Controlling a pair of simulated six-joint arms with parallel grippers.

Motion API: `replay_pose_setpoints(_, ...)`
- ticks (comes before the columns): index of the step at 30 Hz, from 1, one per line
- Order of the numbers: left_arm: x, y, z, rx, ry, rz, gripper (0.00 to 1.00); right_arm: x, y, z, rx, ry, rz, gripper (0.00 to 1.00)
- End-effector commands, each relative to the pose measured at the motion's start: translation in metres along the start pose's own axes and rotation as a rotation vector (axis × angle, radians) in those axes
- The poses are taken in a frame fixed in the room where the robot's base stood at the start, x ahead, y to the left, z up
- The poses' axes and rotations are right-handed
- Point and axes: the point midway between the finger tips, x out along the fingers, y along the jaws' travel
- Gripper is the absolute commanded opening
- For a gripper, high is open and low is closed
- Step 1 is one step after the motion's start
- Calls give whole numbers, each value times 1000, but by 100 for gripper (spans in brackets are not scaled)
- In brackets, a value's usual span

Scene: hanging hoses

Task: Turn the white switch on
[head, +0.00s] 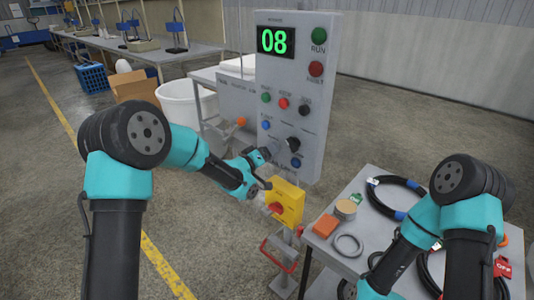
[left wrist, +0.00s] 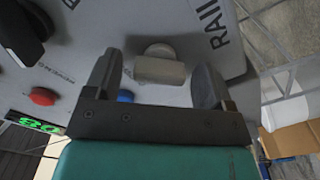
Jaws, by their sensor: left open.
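The white switch (left wrist: 160,69) is an off-white block handle on a round base on the grey panel, in the left wrist view. Which setting it is at I cannot tell. My left gripper (left wrist: 156,66) is open, with one dark finger on each side of the handle and a gap to both. In the head view my left gripper (head: 264,157) is at the lower left of the grey control panel (head: 320,120) and seems to hide the white switch there. My right arm (head: 440,215) reaches down at the right, its gripper out of view.
A black knob (head: 293,143) and a blue button (head: 295,162) are close right of the left gripper. Below is a yellow box (head: 288,203) with a red knob. A cart (head: 352,265) with hoses stands at the right. The display (head: 275,41) reads 08.

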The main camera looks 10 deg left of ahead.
Motion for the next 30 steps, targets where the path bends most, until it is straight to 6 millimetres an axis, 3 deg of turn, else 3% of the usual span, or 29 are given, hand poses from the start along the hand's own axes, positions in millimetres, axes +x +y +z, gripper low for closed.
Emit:
replay_pose_setpoints(8, 1, 0, 0, 0, 0, 0, 76, 0, 0, 0, 0, 0, 0, 40)
replay_pose_setpoints(23, 1, 0, 0, 0, 0, 0, 28, 0, 0, 0, 0, 0, 0, 40)
replay_pose_setpoints(30, 1, 0, 0, 14, 0, 0, 27, 0, 0, 0, 0, 0, 0, 40)
